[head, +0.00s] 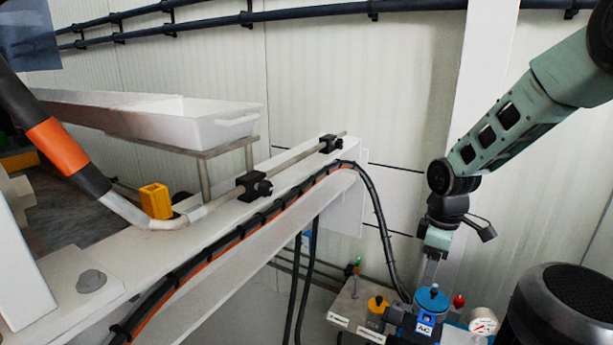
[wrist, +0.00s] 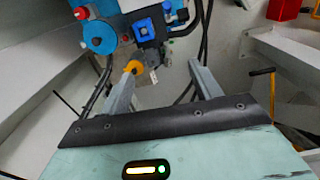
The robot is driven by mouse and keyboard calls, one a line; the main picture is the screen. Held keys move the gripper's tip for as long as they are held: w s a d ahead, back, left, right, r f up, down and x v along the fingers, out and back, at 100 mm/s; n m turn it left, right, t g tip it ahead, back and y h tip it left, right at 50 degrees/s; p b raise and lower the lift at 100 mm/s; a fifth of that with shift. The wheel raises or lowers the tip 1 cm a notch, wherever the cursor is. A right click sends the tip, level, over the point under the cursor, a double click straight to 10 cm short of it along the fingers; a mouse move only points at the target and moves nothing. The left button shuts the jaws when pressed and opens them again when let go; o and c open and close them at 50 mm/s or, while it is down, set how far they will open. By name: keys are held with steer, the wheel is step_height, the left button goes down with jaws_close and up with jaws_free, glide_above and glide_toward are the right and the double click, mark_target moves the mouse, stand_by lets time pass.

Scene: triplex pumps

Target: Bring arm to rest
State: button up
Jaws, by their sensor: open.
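My green arm comes down from the upper right in the head view. My gripper (head: 430,278) points down, with its fingertips just above or behind a blue round cap (head: 432,297) on the blue pump equipment; contact cannot be told. In the wrist view my gripper (wrist: 160,75) has its two grey fingers spread apart, with nothing held between them. The blue equipment (wrist: 125,18) lies beyond the fingers, with its blue knob (wrist: 100,36) at the left. A yellow knob (wrist: 133,67) appears close to the left fingertip.
A white beam (head: 250,215) with black hoses crosses the left and middle. A white tray (head: 215,122) stands behind it. A pressure gauge (head: 482,320), a red knob (head: 459,301) and a black cylinder (head: 565,305) are near the gripper. The white wall behind leaves open air.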

steer(key=s+a+r+m+p, duration=0.1)
steer(key=s+a+r+p, duration=0.2)
steer(key=s+a+r, duration=0.8)
steer(key=s+a+r+m+p, duration=0.1)
steer(key=s+a+r, duration=0.1)
steer(key=s, duration=0.7)
steer(key=s+a+r+m+p, duration=0.1)
steer(key=s+a, duration=0.3)
steer(key=s, duration=0.6)
steer(key=shift+r+p, duration=0.75)
steer(key=shift+a, duration=0.1)
